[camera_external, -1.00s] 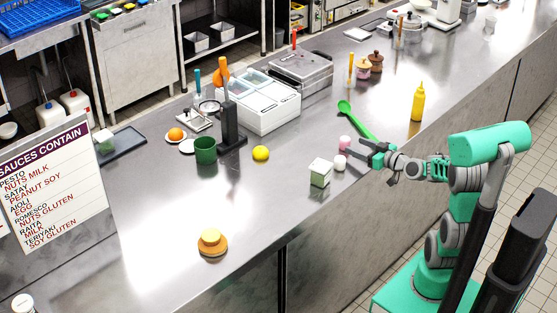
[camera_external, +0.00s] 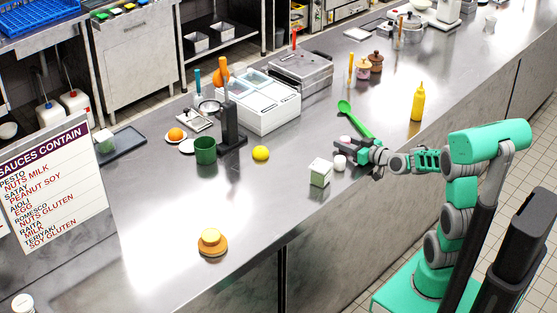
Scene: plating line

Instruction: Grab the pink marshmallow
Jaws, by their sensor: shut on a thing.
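The pink marshmallow (camera_external: 345,140) is on the steel counter, partly hidden by my gripper's fingers. My gripper (camera_external: 353,147) reaches in from the right, low over the counter, and is shut on the pink marshmallow. A white marshmallow (camera_external: 340,162) stands just in front of the gripper, close to the lower finger. I cannot tell whether the pink marshmallow is lifted off the counter.
A white box-like block (camera_external: 320,173) stands left of the white marshmallow.

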